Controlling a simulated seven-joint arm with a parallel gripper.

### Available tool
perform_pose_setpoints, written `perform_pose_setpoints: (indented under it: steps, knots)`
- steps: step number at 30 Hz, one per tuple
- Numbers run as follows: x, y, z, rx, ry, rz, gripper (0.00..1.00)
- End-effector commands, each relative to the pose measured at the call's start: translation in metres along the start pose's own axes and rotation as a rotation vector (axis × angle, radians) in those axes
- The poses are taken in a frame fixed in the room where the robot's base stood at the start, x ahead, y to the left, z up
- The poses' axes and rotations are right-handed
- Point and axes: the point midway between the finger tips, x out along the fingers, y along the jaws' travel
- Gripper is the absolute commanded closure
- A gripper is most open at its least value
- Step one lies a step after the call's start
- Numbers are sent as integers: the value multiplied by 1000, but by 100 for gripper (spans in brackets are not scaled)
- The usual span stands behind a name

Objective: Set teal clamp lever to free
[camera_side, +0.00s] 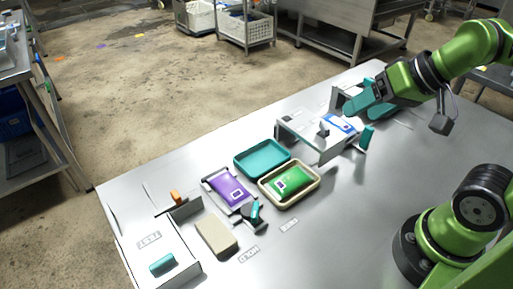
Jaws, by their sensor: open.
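A small teal lever (255,210) stands on a dark clamp base beside the lower right end of a tray holding a purple pouch (230,188). It looks roughly upright, but its exact setting is too small to tell. My gripper (360,106) is far from it, at the upper right, above the far end of a white and grey fixture (298,132). Its teal fingers are apart, and I see nothing held between them. The fixture partly hides behind my gripper. Another teal piece (367,138) stands at the fixture's right end.
An empty teal tray (243,173) and a cream tray (266,202) with a green pouch (286,181) lie mid-table. A beige block (216,236) and a white TEST box (150,252) with a teal cylinder (161,263) are at the lower left.

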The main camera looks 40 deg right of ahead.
Motion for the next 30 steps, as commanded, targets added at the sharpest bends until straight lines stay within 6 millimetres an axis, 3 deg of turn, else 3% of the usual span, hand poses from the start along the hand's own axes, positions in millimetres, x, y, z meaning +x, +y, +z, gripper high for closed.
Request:
perform_pose_setpoints:
  steps: [1, 6, 8, 14, 19, 24, 30]
  knots:
    - [0, 0, 0, 0, 0, 0, 36]
    - [11, -11, 10, -44, -63, -15, 58]
    - [19, -22, 12, -84, -113, -26, 58]
    - [52, -83, 18, -140, -340, 1, 58]
    - [84, -138, 32, -65, -482, 142, 58]
    - [110, -181, 48, 90, -509, 334, 58]
    - [108, -196, 36, 346, -443, 462, 58]
